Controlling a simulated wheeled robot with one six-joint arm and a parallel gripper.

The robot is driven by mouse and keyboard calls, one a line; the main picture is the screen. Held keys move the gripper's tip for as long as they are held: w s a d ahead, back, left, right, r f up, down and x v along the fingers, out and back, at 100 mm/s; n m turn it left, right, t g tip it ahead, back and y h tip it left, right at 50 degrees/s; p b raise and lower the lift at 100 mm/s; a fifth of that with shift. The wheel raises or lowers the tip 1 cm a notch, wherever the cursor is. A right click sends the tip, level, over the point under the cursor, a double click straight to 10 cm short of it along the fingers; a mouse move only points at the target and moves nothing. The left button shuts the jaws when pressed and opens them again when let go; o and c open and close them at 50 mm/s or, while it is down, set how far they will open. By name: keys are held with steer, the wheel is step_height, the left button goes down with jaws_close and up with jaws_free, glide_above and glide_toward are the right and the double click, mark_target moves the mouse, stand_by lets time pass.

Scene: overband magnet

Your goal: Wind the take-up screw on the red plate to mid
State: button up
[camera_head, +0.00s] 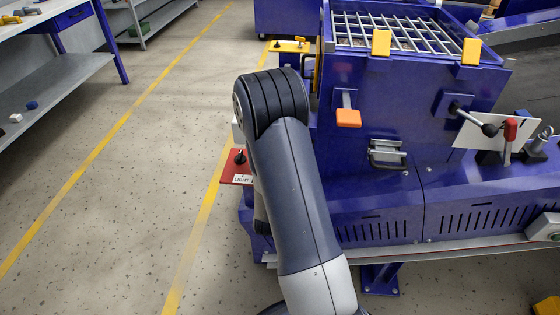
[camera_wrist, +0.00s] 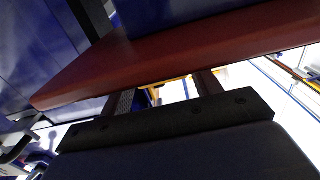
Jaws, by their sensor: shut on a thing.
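The red plate (camera_head: 236,179) sticks out from the left side of the blue machine, with a white label reading "LIGHT". A dark knob of the take-up screw (camera_head: 240,157) stands on it. In the wrist view the red plate (camera_wrist: 150,65) runs close across the picture as a broad slanted bar. My gripper (camera_wrist: 165,88) has its two fingers apart and reaching up behind the plate's lower edge. The plate hides the fingertips and what they grip, which appears to be part of the take-up screw. In the head view my arm hides the gripper.
A yellow plate (camera_head: 290,46) with a dark knob sits farther back. The blue machine (camera_head: 375,200) carries an orange lever (camera_head: 348,118) and a grated hopper (camera_head: 395,34). The floor left of the machine is clear up to a shelf (camera_head: 60,80).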

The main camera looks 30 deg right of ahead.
steer(key=o, duration=1)
steer(key=v, duration=1)
steer(key=shift+s+a, duration=0.25)
steer(key=shift+s, duration=0.05)
steer(key=shift+w, duration=0.1)
steer(key=x, duration=1)
steer(key=shift+w+d, duration=0.25)
steer(key=shift+d, duration=0.1)
